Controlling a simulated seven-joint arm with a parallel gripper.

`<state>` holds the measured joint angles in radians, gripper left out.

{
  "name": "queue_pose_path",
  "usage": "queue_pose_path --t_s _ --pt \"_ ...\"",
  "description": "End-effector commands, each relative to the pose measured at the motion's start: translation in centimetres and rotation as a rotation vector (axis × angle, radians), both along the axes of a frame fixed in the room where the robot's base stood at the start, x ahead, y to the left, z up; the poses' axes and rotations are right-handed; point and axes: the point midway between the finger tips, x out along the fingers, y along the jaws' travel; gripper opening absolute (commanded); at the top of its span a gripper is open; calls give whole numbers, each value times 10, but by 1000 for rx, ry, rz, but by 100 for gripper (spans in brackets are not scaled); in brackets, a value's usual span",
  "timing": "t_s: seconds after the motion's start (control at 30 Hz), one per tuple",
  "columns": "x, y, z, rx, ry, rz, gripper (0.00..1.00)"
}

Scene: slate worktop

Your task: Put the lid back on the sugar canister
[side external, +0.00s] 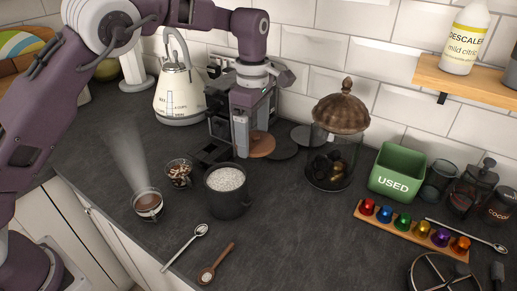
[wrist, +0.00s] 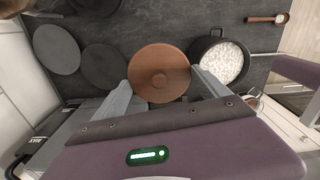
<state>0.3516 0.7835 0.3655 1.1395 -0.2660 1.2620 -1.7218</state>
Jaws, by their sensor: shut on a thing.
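The sugar canister (side external: 215,207) is a dark open pot full of white grains, standing upright on the worktop; it also shows in the wrist view (wrist: 201,50). The lid is a round brown disc with a small central knob (wrist: 158,74), seen also in the side view (side external: 262,146). My gripper (side external: 250,138) is shut on the lid, with a finger on either side of it in the wrist view (wrist: 161,88). The lid is beside the canister, behind and to its right in the side view, not over its mouth. Its height above the worktop is hard to tell.
A dark disc (side external: 284,147) and a grey disc (side external: 302,135) lie beyond the lid. A glass jar with a domed brown top (side external: 340,115) stands right. A small glass (side external: 179,173) and a steaming cup (side external: 147,205) stand left of the canister. Spoons lie in front.

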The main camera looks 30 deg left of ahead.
Motion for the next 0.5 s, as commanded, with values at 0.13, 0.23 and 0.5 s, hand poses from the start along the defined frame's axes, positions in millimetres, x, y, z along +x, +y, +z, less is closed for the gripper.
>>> queue_pose_path --t_s 0.13,0.23,0.5 --pt "-44 6 27 -4 -1 -117 45" --pt "-71 5 40 -2 -3 -94 45" --pt "-110 3 50 -1 1 44 45"
